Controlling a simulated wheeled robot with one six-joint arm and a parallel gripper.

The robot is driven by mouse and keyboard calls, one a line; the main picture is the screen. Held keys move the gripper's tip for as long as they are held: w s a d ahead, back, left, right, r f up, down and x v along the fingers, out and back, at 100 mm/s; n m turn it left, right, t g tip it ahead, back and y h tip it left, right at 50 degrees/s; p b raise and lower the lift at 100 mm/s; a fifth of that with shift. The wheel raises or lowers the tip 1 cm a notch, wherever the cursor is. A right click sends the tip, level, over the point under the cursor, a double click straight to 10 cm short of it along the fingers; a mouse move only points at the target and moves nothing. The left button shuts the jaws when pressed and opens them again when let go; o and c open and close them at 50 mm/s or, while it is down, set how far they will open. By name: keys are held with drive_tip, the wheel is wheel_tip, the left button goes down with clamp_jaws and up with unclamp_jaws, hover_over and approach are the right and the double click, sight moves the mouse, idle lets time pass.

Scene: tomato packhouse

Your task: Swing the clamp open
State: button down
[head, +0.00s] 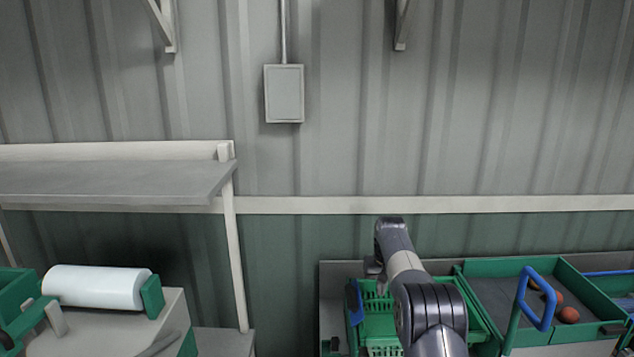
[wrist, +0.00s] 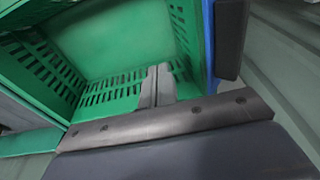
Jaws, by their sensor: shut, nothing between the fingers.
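A blue part (head: 355,302), which looks like the clamp, stands at the left edge of the green crate (head: 378,328) in the head view. In the wrist view a blue strip with a dark pad (wrist: 231,38), likely the same clamp, runs along the crate's right side. Whether it is latched cannot be told. My gripper (wrist: 158,72) is shut and empty, with its grey fingers over the crate (wrist: 110,50), to the left of the blue strip and apart from it in the picture. In the head view my arm hides part of the crate, and the fingers are not clear.
A blue loop handle (head: 537,298) rises beside a green tray (head: 487,290) with several red tomatoes (head: 569,315) at the right. A white roll (head: 97,287) lies on a bench at the left, under a grey shelf (head: 110,180). The corrugated wall is behind.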

sight(355, 296)
wheel_tip(355, 296, down, 4)
drive_tip(key=shift+r+b, duration=0.15)
drive_tip(key=shift+b, duration=0.5)
drive_tip(key=shift+a, duration=0.1)
drive_tip(key=shift+a+p, duration=0.75)
drive_tip(key=shift+a, duration=2.85)
drive_tip(key=shift+d+r+p, duration=0.25)
drive_tip(key=shift+r+p, duration=0.2)
drive_tip(key=shift+r, duration=0.8)
wheel_tip(355, 296, up, 6)
drive_tip(key=d, duration=0.1)
drive_tip(key=shift+d+r, duration=0.25)
drive_tip(key=shift+d, duration=0.05)
